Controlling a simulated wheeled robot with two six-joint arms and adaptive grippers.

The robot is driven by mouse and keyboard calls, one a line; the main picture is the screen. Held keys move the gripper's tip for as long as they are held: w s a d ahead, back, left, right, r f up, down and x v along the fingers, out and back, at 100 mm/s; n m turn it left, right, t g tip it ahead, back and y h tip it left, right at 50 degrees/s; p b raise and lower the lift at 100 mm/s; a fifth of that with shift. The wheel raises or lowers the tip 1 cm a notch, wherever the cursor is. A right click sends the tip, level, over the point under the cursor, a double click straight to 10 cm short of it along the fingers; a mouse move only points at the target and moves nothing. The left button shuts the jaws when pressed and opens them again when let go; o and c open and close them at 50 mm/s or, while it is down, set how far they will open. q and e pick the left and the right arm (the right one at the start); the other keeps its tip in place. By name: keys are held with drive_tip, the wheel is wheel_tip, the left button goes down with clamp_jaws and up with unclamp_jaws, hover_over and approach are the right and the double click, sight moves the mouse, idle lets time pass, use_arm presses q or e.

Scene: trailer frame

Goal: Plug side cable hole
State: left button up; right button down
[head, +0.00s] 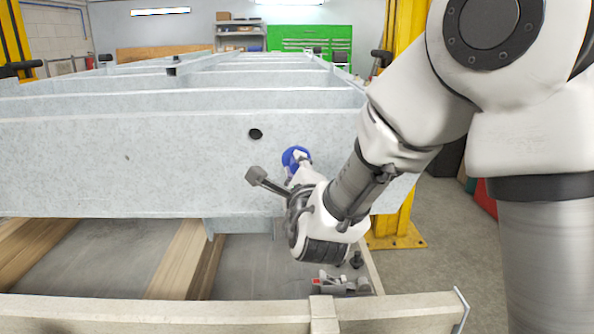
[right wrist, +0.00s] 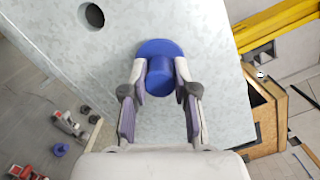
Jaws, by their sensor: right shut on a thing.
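The side cable hole (head: 255,134) is a dark open round hole in the pale galvanised side beam (head: 90,150). It also shows at the upper left of the right wrist view (right wrist: 91,15). My right gripper (head: 294,168) is shut on a blue plug (head: 297,155) with a wide round flange. The plug (right wrist: 159,66) sits between both fingers in the right wrist view, flange toward the beam face. The plug is to the right of the hole and slightly lower in the head view. I cannot tell whether its flange touches the beam. My left gripper is not in view.
Below the beam, a wooden-edged surface (head: 390,312) holds metal tools (head: 342,283). Another blue piece (right wrist: 61,149) lies low on the left in the right wrist view.

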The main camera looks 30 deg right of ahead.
drive_tip(key=shift+w+d, duration=0.25)
drive_tip(key=shift+w, duration=0.15)
drive_tip(key=shift+w+d, duration=0.1)
drive_tip(key=shift+w, duration=0.05)
drive_tip(key=c, duration=1.2)
unclamp_jaws()
drive_tip(key=shift+w+d, duration=0.1)
drive_tip(key=shift+w, duration=0.05)
drive_tip(key=shift+c, duration=0.2)
drive_tip(key=o, duration=0.4)
drive_tip(key=shift+w+f, duration=0.15)
drive_tip(key=shift+w+d, duration=0.1)
drive_tip(key=shift+s+a, duration=0.2)
drive_tip(key=shift+s, duration=0.15)
drive_tip(key=v, duration=0.6)
drive_tip(key=shift+s+a+f, duration=0.1)
drive_tip(key=shift+s, duration=0.25)
drive_tip(key=shift+a, duration=0.1)
